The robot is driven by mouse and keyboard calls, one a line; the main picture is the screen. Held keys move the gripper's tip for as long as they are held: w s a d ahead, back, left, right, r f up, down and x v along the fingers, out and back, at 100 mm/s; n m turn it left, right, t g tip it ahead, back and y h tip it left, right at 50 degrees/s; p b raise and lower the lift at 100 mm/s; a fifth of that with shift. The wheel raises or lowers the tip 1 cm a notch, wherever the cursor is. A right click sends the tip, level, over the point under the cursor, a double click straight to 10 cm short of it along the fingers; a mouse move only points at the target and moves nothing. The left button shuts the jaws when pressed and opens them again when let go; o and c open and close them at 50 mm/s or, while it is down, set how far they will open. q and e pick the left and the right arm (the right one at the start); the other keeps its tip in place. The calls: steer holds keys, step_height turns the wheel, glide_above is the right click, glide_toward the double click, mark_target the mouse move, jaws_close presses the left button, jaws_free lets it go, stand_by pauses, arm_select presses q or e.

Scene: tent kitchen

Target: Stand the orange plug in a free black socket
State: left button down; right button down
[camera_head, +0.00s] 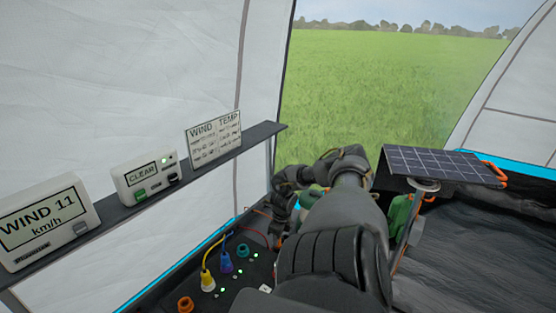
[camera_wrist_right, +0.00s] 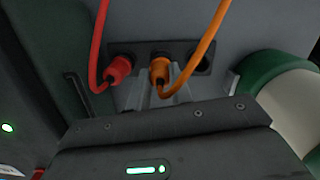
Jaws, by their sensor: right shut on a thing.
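In the right wrist view the orange plug (camera_wrist_right: 159,71) with its orange cable is between the fingertips of my right gripper (camera_wrist_right: 160,88), which is shut on it. The plug is in front of the middle of a black socket strip (camera_wrist_right: 157,47); I cannot tell how far it is seated. A red plug (camera_wrist_right: 119,68) with a red cable is at the left socket. The right black socket (camera_wrist_right: 201,62) is empty. In the head view my right arm hides the plug and these sockets. My left gripper is not in view.
A panel at the lower left holds a yellow plug (camera_head: 207,281), a blue plug (camera_head: 226,262), a teal ring (camera_head: 243,250) and an orange ring (camera_head: 185,304). A shelf (camera_head: 262,133) carries displays. A solar panel (camera_head: 437,162) is at right. A green-and-white cylinder (camera_wrist_right: 285,90) stands beside the sockets.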

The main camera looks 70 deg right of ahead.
steer(key=shift+f+b, duration=0.3)
steer(key=shift+f, duration=0.05)
steer(key=c, duration=1.2)
jaws_free()
steer(key=shift+o, duration=0.2)
step_height(320, 180, up, 11)
steer(key=s+p, duration=0.1)
steer(key=p, duration=0.9)
steer(key=shift+s, duration=0.2)
steer(key=shift+f, duration=0.15)
